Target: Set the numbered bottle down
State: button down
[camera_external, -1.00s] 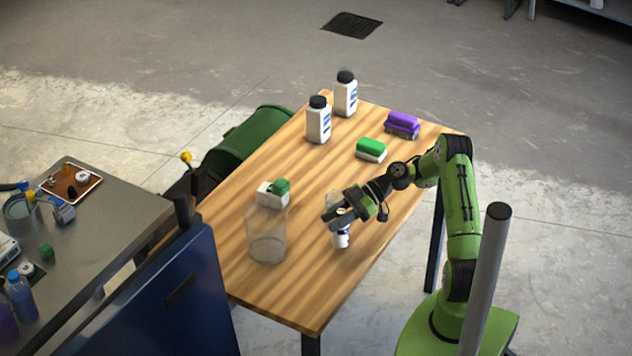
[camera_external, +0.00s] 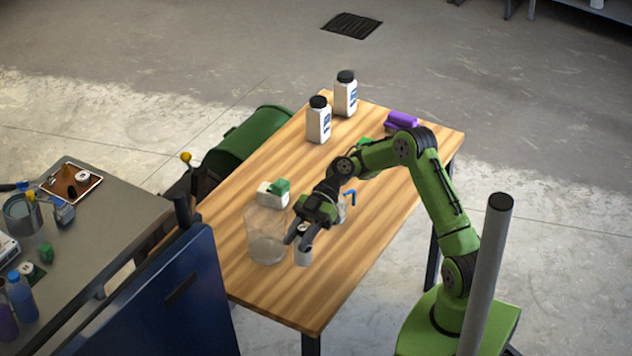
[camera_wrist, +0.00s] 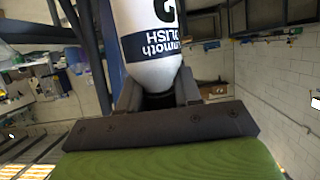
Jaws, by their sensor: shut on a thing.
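My gripper (camera_external: 302,234) is shut on a small white bottle (camera_external: 303,257) by its dark neck or cap end. The bottle hangs below the fingers over the near part of the wooden table (camera_external: 300,300), close to the right of a clear jar. I cannot tell whether its base touches the table. In the wrist view the bottle (camera_wrist: 150,50) sits between the fingers. It has a dark blue band with upside-down lettering that reads "POLISH" and part of a large dark figure, cut off by the frame edge.
The clear jar (camera_external: 265,245) stands left of my gripper, with a green and white block (camera_external: 272,193) behind. A blue-handled thing (camera_external: 350,196) stands partly hidden behind my gripper. Two white bottles (camera_external: 319,122) with black caps and a purple brush (camera_external: 402,120) are at the far end.

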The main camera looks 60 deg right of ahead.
aim_at(302, 265)
jog(key=shift+n+g, duration=0.3)
jog(key=shift+g, duration=0.1)
jog(key=f+b, duration=0.1)
jog(key=f, duration=0.2)
jog(key=a+f+b, duration=0.1)
jog(key=f, duration=0.2)
jog(key=f+b, duration=0.1)
jog(key=f, duration=0.3)
jog(key=shift+s+a+f, duration=0.1)
jog(key=shift+s+a, duration=0.1)
jog(key=shift+s, duration=0.05)
jog(key=c, duration=0.8)
grip_release()
